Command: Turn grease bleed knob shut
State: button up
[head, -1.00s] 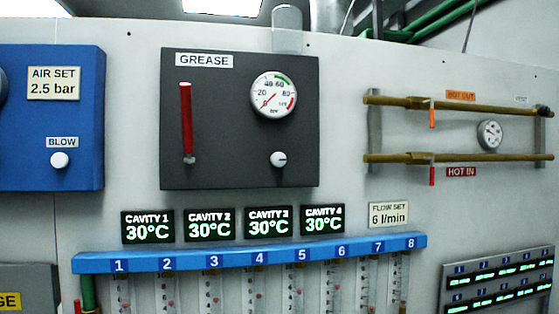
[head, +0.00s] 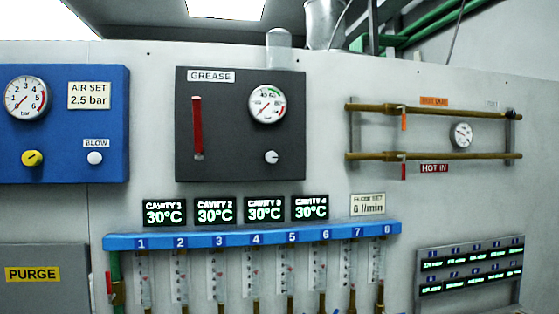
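The dark grey grease panel (head: 225,135) is on the wall at the upper middle of the head view. Its small white knob (head: 271,157) sits at the lower right of the panel, below a round gauge (head: 267,104). The knob has a dark mark on its face; its exact angle is too small to tell. The gauge needle points to the lower left, near the low end. A red lever or tube (head: 197,126) stands upright at the panel's left, under the GREASE label (head: 211,76). My gripper is not in view.
A blue air panel (head: 75,165) with a yellow knob (head: 32,158) and white BLOW knob (head: 95,158) is at left. Brass pipes (head: 435,156) with valve levers are at right. Below are cavity displays and a blue manifold (head: 250,241) with flow tubes.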

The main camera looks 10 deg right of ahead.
aim_at(271, 157)
jog(key=i, duration=0.5)
jog(key=u, duration=2.1)
